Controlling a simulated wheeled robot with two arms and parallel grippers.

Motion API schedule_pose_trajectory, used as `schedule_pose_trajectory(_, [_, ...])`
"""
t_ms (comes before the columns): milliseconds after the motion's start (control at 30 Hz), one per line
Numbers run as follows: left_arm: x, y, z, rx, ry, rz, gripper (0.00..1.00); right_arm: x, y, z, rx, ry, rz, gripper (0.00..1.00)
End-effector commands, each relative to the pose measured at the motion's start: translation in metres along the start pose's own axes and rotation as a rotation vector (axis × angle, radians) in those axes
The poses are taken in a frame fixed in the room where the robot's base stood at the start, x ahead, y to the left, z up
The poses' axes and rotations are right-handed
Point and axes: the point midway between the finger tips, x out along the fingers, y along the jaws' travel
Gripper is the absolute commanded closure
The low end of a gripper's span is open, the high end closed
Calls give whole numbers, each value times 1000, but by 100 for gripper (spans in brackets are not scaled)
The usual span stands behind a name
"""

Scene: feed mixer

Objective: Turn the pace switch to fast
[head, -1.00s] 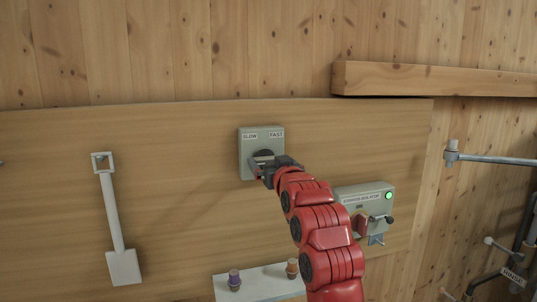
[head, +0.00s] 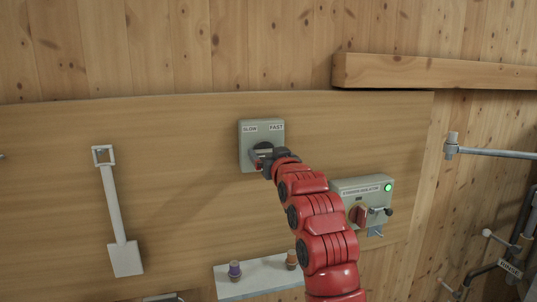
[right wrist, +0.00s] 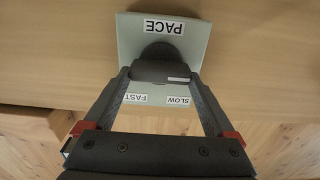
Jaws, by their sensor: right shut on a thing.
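The pace switch (head: 246,130) is a grey box on the wooden panel, with SLOW at its upper left and FAST at its upper right. Its dark round knob (right wrist: 158,52) has a bar handle (right wrist: 150,72) across it. A pale mark on the handle lies toward the SLOW side in the upside-down right wrist view. My right gripper (head: 263,159) is shut on the handle, one finger at each end, and it also shows in the right wrist view (right wrist: 161,77). The gripper hides part of the knob in the head view. My left gripper is out of view.
A grey box with a lit green lamp (head: 388,187) and a red knob (head: 357,215) sits right of the switch, close to my right arm. A pale shovel-shaped tool (head: 117,215) hangs at left. A shelf (head: 255,283) with two small spools is below.

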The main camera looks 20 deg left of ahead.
Motion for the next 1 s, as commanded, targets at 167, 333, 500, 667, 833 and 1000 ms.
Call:
schedule_pose_trajectory(167, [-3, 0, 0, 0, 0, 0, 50, 0, 0, 1, 27, 0, 0, 66])
schedule_pose_trajectory(333, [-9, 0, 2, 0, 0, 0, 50, 0, 1, 2, 103, 0, 1, 66])
schedule_pose_trajectory(500, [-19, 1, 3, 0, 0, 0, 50, 0, 2, 2, 231, 2, 1, 66])
schedule_pose_trajectory(667, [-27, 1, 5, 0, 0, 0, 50, 0, 3, 2, 380, 2, 1, 66])
schedule_pose_trajectory(833, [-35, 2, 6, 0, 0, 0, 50, 0, 4, 4, 543, 0, 0, 66])
schedule_pose_trajectory(1000, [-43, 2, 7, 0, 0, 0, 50, 0, 5, 5, 704, -1, 2, 66])
